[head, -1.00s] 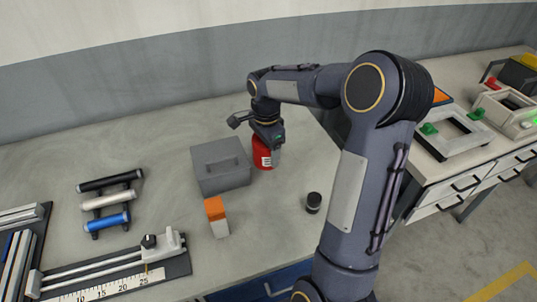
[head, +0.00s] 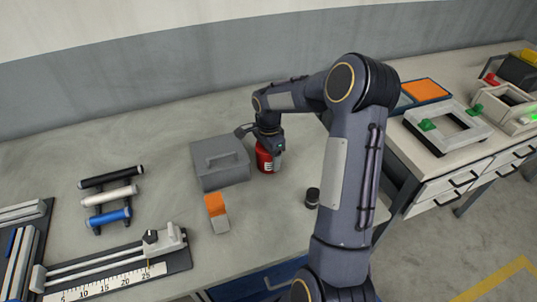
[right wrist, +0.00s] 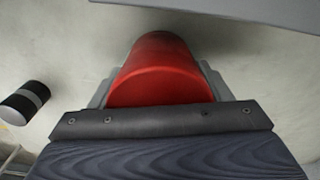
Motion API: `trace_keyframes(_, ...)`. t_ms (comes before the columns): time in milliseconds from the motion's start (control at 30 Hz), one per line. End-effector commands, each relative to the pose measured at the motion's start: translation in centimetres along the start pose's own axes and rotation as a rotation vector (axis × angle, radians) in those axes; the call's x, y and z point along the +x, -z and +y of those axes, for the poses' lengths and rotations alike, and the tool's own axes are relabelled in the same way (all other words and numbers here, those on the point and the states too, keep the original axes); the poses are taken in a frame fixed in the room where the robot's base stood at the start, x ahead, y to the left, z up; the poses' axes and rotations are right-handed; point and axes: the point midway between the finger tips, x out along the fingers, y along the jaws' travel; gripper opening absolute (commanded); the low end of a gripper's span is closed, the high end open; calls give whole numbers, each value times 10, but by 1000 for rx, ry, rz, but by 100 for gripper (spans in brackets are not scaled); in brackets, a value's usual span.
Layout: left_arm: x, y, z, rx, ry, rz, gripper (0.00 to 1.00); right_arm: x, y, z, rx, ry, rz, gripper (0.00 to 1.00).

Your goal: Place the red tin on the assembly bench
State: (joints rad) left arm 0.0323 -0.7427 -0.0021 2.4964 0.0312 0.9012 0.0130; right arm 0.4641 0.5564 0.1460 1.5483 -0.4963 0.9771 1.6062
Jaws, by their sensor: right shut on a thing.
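The red tin (head: 265,160) stands upright on the grey bench top, with a pale label on its side. My right gripper (head: 270,146) reaches down from above and is shut on the tin. In the right wrist view the red tin (right wrist: 160,75) sits between the grey fingers of the gripper (right wrist: 158,92), and its lower part is hidden by the gripper body. I cannot tell whether the tin touches the bench. My left gripper is not in view. No label marks which bench is the assembly bench.
The grey box (head: 219,165) stands close to the tin's left. An orange and grey block (head: 217,213) and a small black cylinder (head: 312,198) stand nearer. A rack of rollers (head: 108,197) is at left. A second bench (head: 445,170) with fixtures stands right. Bench behind the tin is clear.

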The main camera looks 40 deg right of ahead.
Motion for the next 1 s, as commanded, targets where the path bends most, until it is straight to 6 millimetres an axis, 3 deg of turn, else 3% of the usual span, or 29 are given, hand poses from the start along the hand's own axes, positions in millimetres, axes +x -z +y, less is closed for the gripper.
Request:
trace_keyframes(33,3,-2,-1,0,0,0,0,3,0,0,0,1,0,41)
trace_keyframes(67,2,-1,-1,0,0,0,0,2,0,0,0,0,0,74)
trace_keyframes(200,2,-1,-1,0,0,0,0,2,0,0,0,0,0,92)
trace_keyframes(467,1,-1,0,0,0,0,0,1,0,0,0,0,0,93)
trace_keyframes(633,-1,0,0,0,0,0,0,-9,0,-1,0,3,1,93)
trace_keyframes(1000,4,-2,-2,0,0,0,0,-86,0,-1,1,5,2,93)
